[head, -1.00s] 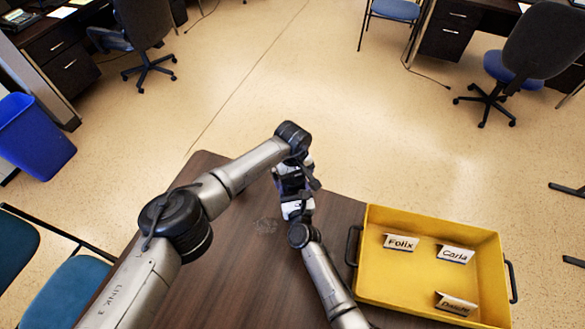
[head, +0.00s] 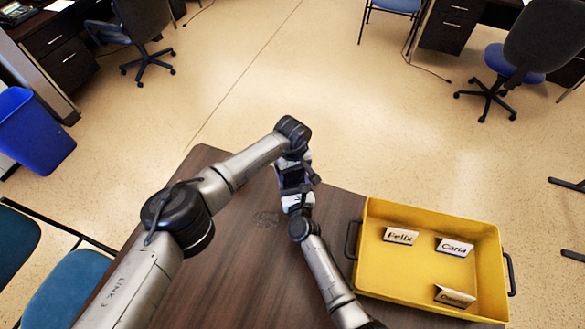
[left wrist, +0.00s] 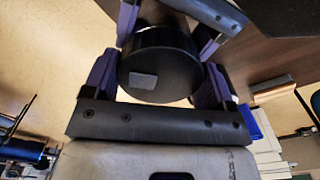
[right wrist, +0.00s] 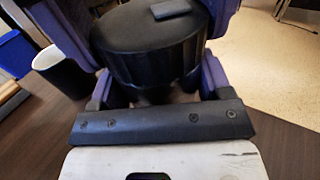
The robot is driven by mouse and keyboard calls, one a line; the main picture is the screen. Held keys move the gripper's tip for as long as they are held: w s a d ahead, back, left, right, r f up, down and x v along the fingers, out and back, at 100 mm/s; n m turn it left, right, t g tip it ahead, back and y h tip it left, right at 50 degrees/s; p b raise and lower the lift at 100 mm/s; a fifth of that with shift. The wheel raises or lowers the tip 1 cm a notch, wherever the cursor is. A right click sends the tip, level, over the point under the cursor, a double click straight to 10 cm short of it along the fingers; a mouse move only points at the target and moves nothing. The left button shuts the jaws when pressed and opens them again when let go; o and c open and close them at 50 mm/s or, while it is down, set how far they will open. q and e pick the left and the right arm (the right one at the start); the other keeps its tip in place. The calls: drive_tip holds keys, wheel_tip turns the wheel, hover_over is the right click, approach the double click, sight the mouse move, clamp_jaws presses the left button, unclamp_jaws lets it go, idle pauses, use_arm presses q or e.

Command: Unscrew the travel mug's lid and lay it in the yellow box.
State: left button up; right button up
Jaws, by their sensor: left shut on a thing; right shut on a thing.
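The travel mug's black round lid (left wrist: 158,80) sits between the fingers of my left gripper (left wrist: 160,72), which is shut on it. A grey tab shows on its top. The ribbed side of the lid (right wrist: 150,45) also shows in the right wrist view. My right gripper (right wrist: 155,72) is shut on the mug, whose body is mostly hidden below the lid. I cannot tell whether the lid is apart from the body. In the head view my arms hide lid and mug. The yellow box (head: 362,250) stands on the table at right.
The yellow box holds name plates: Felix (head: 400,236), Carla (head: 454,247) and a third (head: 455,297).

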use_arm(q)
drive_tip(key=n, duration=0.9)
drive_tip(key=shift+n, duration=0.4)
drive_tip(key=o, duration=0.9)
drive_tip(key=shift+o, duration=0.2)
drive_tip(key=shift+r, duration=0.1)
